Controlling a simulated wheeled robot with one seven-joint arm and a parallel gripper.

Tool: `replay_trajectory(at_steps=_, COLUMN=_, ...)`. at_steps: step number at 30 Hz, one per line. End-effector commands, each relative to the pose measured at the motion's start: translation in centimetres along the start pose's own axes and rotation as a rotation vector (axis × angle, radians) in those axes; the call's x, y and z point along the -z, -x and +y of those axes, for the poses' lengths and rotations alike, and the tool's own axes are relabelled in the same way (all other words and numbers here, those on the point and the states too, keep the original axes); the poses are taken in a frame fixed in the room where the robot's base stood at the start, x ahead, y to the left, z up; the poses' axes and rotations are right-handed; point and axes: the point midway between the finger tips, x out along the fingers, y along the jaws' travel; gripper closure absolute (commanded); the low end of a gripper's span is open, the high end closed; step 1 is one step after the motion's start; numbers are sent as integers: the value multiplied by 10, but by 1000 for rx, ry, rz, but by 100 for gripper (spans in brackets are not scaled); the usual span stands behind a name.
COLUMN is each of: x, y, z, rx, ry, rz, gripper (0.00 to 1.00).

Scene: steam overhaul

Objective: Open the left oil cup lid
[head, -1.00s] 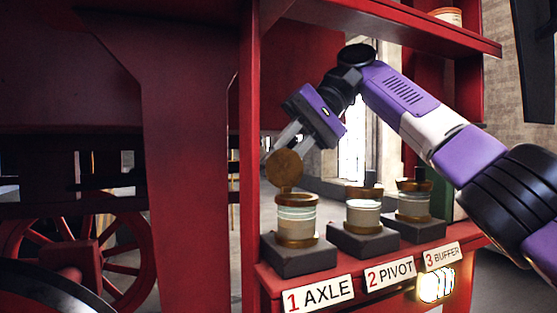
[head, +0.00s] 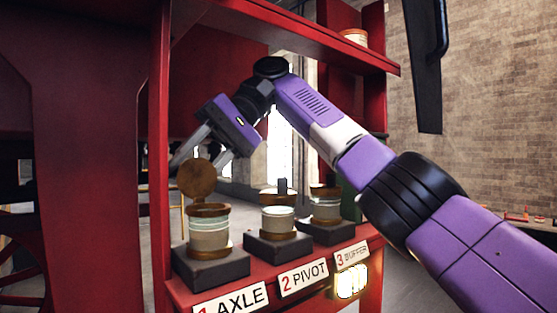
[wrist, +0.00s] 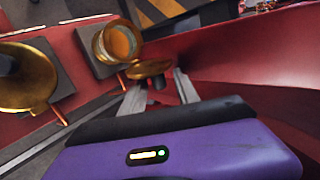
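The left oil cup (head: 208,230), above the "1 AXLE" label, is a pale banded cup with brass rims on a dark block. Its round brass lid (head: 196,178) stands raised on edge at the cup's back. In the wrist view the cup's mouth (wrist: 118,42) is uncovered, with the lid (wrist: 150,68) beside it, near my fingers. My gripper (head: 197,163) is just above and behind the lid. Its two fingers are apart in the wrist view (wrist: 158,92), with nothing clearly held between them. Whether a finger touches the lid cannot be told.
The "2 PIVOT" cup (head: 279,221) and "3 BUFFER" cup (head: 326,206) stand to the right, their lids down. All sit on a red shelf (head: 262,271). A red post (head: 159,150) rises at left, and a red upper shelf (head: 300,40) runs above.

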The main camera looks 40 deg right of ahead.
Motion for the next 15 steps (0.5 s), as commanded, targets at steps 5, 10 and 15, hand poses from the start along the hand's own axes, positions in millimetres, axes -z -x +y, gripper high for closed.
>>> replay_trajectory(at_steps=5, x=0, y=0, z=0, rx=0, ry=6, rz=5, gripper=62)
replay_trajectory(at_steps=10, x=-3, y=0, z=-1, rx=2, ry=41, rz=38, gripper=62)
replay_trajectory(at_steps=15, x=-8, y=2, z=-2, rx=3, ry=106, rz=100, gripper=62)
